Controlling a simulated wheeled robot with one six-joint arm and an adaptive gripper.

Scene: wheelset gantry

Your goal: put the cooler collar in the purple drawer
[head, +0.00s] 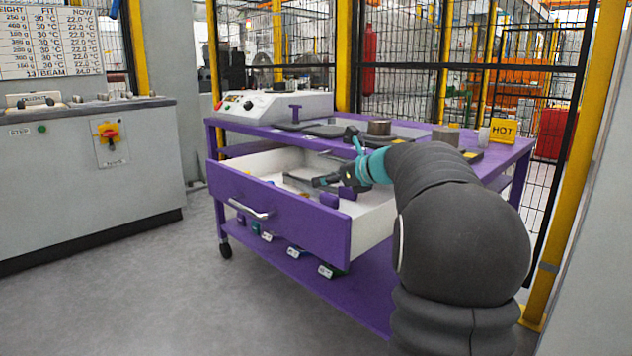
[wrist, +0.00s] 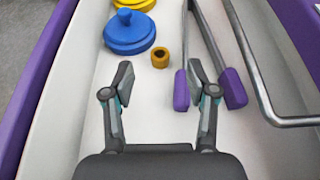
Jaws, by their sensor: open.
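The purple drawer (head: 275,212) is pulled out of the purple cart, and its white interior shows. I cannot tell which is the cooler collar. My gripper (head: 324,181) is low over the open drawer; in the wrist view (wrist: 160,78) its fingers are apart with nothing between them. A small brass-coloured ring (wrist: 160,57) lies on the drawer floor just beyond the fingertips.
The drawer also holds a blue disc (wrist: 129,32), a yellow disc (wrist: 135,4) and a tool with purple grips (wrist: 181,91). A grey bent bar (wrist: 268,98) runs along the right.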

